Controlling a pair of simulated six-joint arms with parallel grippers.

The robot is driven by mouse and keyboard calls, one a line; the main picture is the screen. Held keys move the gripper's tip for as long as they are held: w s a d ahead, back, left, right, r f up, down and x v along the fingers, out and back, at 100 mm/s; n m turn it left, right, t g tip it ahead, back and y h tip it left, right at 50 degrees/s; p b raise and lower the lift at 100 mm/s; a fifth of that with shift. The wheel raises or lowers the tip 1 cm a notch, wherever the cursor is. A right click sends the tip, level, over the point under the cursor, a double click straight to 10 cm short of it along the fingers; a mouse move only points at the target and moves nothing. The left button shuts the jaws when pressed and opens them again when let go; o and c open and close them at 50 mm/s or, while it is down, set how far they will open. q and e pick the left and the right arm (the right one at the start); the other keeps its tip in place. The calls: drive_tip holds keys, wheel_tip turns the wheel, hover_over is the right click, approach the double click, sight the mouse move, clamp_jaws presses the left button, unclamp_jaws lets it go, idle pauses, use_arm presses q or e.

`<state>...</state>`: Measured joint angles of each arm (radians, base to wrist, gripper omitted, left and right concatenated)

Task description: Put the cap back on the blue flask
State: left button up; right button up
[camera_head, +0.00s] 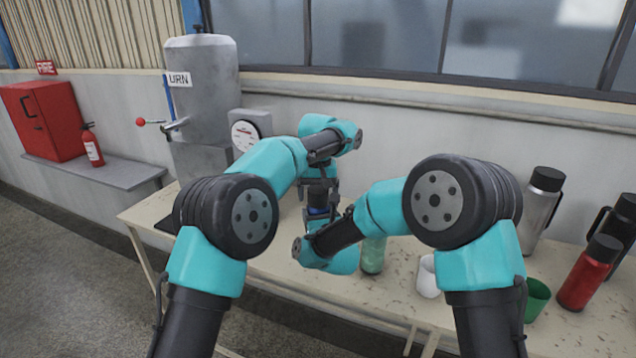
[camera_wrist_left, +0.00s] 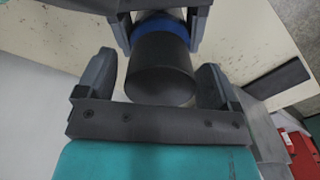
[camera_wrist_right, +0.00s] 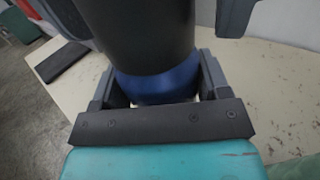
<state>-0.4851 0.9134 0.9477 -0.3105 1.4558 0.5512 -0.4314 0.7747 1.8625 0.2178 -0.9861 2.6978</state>
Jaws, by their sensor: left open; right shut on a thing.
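The blue flask (camera_head: 318,211) is mostly hidden behind my arms in the head view. Its blue body shows in the left wrist view (camera_wrist_left: 150,27) and the right wrist view (camera_wrist_right: 158,84). My right gripper (camera_wrist_right: 158,80) is shut on this blue part. The black cap (camera_wrist_left: 160,70) is in line with the flask and meets its blue part; it also shows in the right wrist view (camera_wrist_right: 140,35). I cannot tell whether it is fully seated. My left gripper (camera_wrist_left: 158,78) is open, with one finger on each side of the cap.
A pale green tumbler (camera_head: 373,254) and a white cup (camera_head: 428,277) stand close to my right arm. A green cup (camera_head: 537,299), red flask (camera_head: 589,273), steel flask (camera_head: 539,211) and black flask (camera_head: 614,225) stand at the right.

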use_arm(q)
drive_tip(key=shift+f, duration=0.45)
drive_tip(key=c, duration=0.9)
drive_tip(key=o, duration=1.1)
drive_tip(key=shift+r, duration=0.1)
wheel_tip(320, 180, up, 10)
drive_tip(key=shift+w, duration=0.1)
drive_tip(key=shift+r, duration=0.9)
